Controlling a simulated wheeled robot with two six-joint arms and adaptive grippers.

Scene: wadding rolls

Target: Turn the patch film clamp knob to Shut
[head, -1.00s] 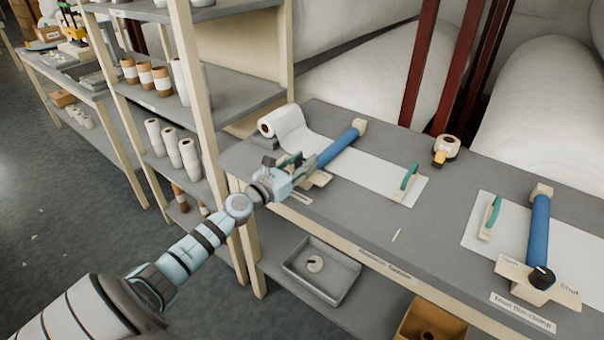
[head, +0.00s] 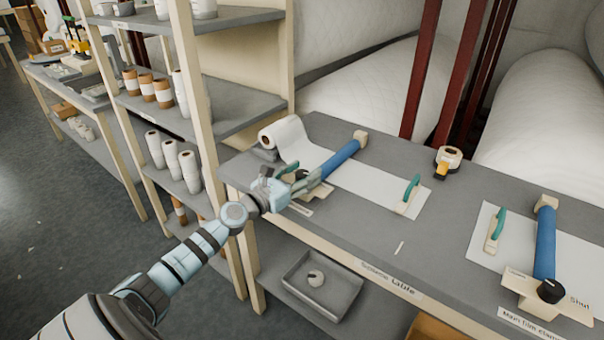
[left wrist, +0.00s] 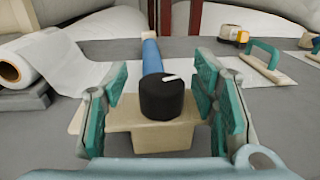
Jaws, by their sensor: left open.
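The patch film clamp has a blue roller (head: 340,160) lying across a white film sheet, and it also shows in the left wrist view (left wrist: 151,57). Its black knob (left wrist: 166,98) sits on a beige block (left wrist: 150,137) at the roller's near end. A white mark on the knob's top points right and slightly up. My left gripper (head: 312,182) is at this near end and hides the knob in the head view. In the left wrist view its teal finger pads (left wrist: 160,105) stand open on both sides of the knob, with gaps visible. My right gripper is out of view.
A white film roll (head: 281,136) lies left of the clamp. A teal-handled float (head: 410,194) and a tape measure (head: 447,160) lie to the right. The main film clamp (head: 544,245), with its own black knob and a Shut label, is at the far right. Shelves stand at left.

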